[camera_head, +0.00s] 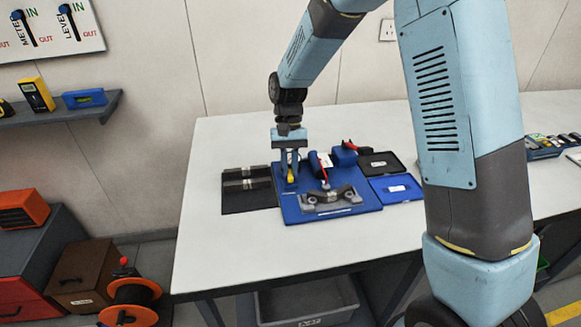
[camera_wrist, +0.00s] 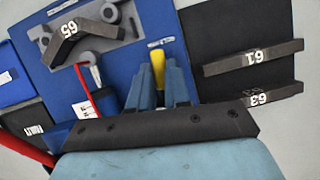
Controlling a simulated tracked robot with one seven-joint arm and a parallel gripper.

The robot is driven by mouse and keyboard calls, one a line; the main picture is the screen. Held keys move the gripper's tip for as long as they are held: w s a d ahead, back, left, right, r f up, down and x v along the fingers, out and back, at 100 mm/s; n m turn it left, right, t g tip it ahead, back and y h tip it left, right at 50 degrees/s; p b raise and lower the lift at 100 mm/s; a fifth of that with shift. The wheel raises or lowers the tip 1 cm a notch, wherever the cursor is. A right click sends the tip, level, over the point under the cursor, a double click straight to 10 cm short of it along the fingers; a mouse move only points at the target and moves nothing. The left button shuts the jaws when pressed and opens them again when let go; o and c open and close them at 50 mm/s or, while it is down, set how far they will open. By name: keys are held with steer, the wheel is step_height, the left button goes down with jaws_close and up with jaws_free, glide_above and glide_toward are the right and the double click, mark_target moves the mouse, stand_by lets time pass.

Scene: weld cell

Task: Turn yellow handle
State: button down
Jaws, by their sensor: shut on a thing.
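The yellow handle (camera_wrist: 158,68) sticks out between my gripper's fingers in the wrist view. In the head view only a small part of the yellow handle (camera_head: 291,178) shows at the left side of the blue fixture board (camera_head: 345,208). My gripper (camera_head: 290,162) points down over it, and in the wrist view my gripper (camera_wrist: 160,88) is shut on the handle. The handle's lower part is hidden by the fingers. A grey bracket marked 65 (camera_wrist: 73,41) lies on the board, near a clamp with a red handle (camera_wrist: 82,88).
A black mat (camera_head: 247,202) with bars marked 61 (camera_wrist: 252,58) and 63 (camera_wrist: 262,98) lies left of the board in the head view. A blue tray (camera_head: 396,189) and a black tray (camera_head: 381,164) lie right. The white table (camera_head: 215,240) is clear in front.

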steer(key=shift+w+a+n, duration=0.1)
steer(key=shift+n, duration=0.6)
steer(key=shift+h, duration=0.3)
steer(key=c, duration=1.1)
jaws_free()
steer(key=shift+r, duration=0.1)
steer(key=v, duration=1.3)
steer(key=shift+r, duration=0.3)
